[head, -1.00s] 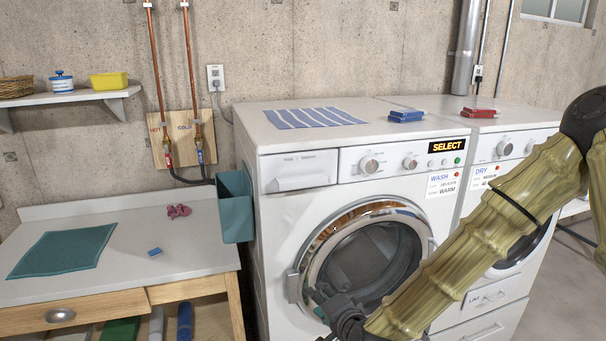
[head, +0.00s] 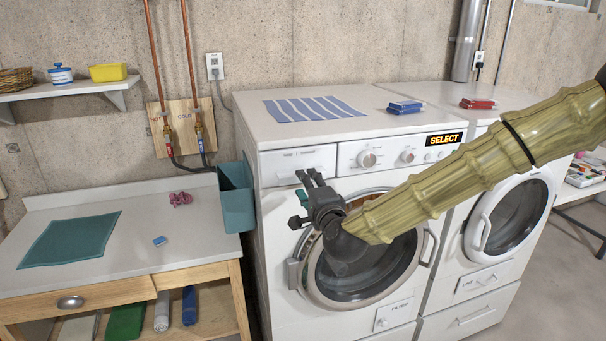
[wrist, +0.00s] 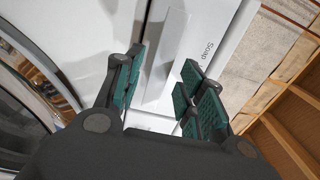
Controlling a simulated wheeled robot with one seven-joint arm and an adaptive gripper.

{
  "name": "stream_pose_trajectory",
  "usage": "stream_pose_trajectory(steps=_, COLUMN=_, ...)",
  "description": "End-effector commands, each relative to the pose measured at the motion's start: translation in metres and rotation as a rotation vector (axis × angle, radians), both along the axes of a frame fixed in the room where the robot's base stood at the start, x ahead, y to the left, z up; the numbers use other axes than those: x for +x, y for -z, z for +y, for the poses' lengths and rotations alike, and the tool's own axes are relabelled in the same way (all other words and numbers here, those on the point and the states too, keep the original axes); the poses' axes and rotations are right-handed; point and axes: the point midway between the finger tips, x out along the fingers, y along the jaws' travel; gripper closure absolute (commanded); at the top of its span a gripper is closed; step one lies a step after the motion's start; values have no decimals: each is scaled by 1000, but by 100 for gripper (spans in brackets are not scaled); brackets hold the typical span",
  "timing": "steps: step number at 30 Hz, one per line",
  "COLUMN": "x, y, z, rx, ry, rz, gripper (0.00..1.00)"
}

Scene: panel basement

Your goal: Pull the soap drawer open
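The soap drawer (head: 290,158) is the white front at the upper left of the washing machine (head: 272,225). It looks shut, level with the control panel. The strip runs toward the gap between my open fingers (wrist: 162,85). I see no contact, and the gap to the handle is hard to judge.
The round washer door (head: 360,270) is below my gripper. A teal bin (head: 238,205) hangs at the washer's left side, beside the worktable (head: 130,255). The dryer (head: 508,205) stands to the right. Space in front of the drawer looks free apart from my arm.

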Motion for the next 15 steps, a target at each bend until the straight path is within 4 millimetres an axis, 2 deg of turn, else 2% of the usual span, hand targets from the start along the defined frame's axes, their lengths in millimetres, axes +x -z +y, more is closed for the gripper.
stream_pose_trajectory(steps=6, x=25, y=-1, z=8, rx=0, ry=0, rz=0, gripper=61)
stream_pose_trajectory(steps=15, x=35, y=1, z=12, rx=-1, ry=-1, rz=1, gripper=61)
